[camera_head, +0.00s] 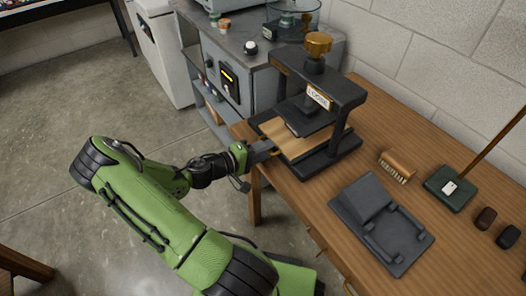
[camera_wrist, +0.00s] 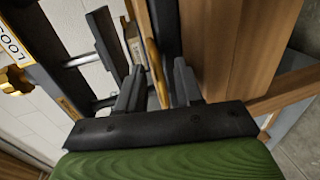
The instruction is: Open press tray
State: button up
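The press (camera_head: 330,92) is a black frame with a brass knob (camera_head: 318,44) on top and a label reading "LOOSE". It stands on the wooden bench. Its tray (camera_head: 290,138) is a light wooden board low in the frame, sticking out at the front left. My gripper (camera_head: 268,147) is at the tray's front edge. In the wrist view my gripper (camera_wrist: 157,88) has its two dark fingers apart. The brass tray handle (camera_wrist: 155,68) runs between them, with gaps seeming to show on both sides. The tips' exact contact is hard to see.
A dark grey stand (camera_head: 382,222), a brush (camera_head: 397,166), a green block (camera_head: 450,188) with a rod and two small dark pieces lie right of the press. A grey cabinet (camera_head: 235,75) stands behind left.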

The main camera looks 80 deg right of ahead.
grip_shut()
dwell(1.4)
